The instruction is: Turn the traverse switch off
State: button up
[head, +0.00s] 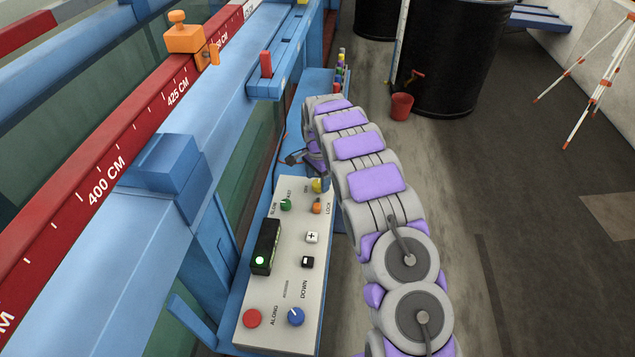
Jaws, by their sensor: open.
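A pale control panel (283,292) lies in front of the flume at lower centre. It carries a black box (265,246) with a lit green lamp, a red button (252,318), a blue knob (296,316), a green knob (286,204), an orange knob (317,207) and a yellow knob (318,186). Readable labels include ALONG, DOWN, SLOW and LOCK; I cannot tell which control is the traverse switch. My gripper (296,157) is small and dark, open, beyond the panel's far end. It appears apart from the controls and is partly hidden by my arm.
White and black square buttons sit mid-panel. A blue rail and a red scale beam (115,170) run along the left, with an orange clamp (184,40). A red upright handle (266,64) stands near the far rail. Black tanks (460,60), a red bucket (402,106) and a tripod stand right; floor between is open.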

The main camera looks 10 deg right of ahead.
jog(key=shift+f, duration=0.9)
jog(key=c, duration=1.1)
